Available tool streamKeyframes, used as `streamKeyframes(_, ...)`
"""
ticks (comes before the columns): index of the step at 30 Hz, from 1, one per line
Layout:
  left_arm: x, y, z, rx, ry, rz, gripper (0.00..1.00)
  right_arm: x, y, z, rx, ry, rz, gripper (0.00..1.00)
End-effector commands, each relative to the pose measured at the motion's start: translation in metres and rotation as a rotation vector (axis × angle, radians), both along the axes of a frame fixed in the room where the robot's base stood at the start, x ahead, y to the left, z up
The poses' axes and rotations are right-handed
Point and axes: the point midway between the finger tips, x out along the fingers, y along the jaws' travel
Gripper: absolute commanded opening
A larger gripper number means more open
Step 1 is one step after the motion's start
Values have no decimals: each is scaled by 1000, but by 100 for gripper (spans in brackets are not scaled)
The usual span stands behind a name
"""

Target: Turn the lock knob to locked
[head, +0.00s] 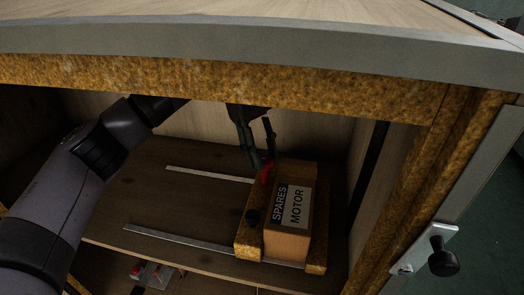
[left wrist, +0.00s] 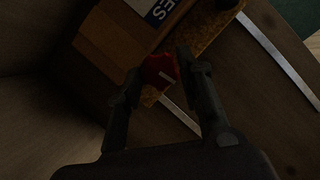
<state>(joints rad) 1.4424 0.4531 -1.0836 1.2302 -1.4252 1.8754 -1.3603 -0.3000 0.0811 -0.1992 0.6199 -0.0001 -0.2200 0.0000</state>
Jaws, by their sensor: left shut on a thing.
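My left gripper (head: 264,160) reaches down under the top beam and is shut on the knob. In the left wrist view my left gripper's fingertips (left wrist: 160,66) are on either side of it, and part of the knob is hidden by them. My right gripper is not in view.
The box (head: 288,243) labelled "SPARES MOTOR" stands between brown blocks. A dark round knob (head: 252,215) is on the near part of the left block. Metal strips (head: 180,239) run along the shelf. The brown beam (head: 200,78) is close above my arm.

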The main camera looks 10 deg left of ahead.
Motion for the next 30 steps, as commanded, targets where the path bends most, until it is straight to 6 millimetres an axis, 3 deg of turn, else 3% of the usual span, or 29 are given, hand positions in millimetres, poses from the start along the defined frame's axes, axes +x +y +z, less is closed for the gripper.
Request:
streamKeyframes(10,2,-1,1,-1,-3,-145,6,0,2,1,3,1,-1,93)
streamKeyframes(27,1,-1,0,0,-3,-173,6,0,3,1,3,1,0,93)
streamKeyframes(28,1,-1,0,0,-3,-172,36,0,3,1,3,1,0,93)
streamKeyframes(30,1,-1,0,0,-3,-172,40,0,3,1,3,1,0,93)
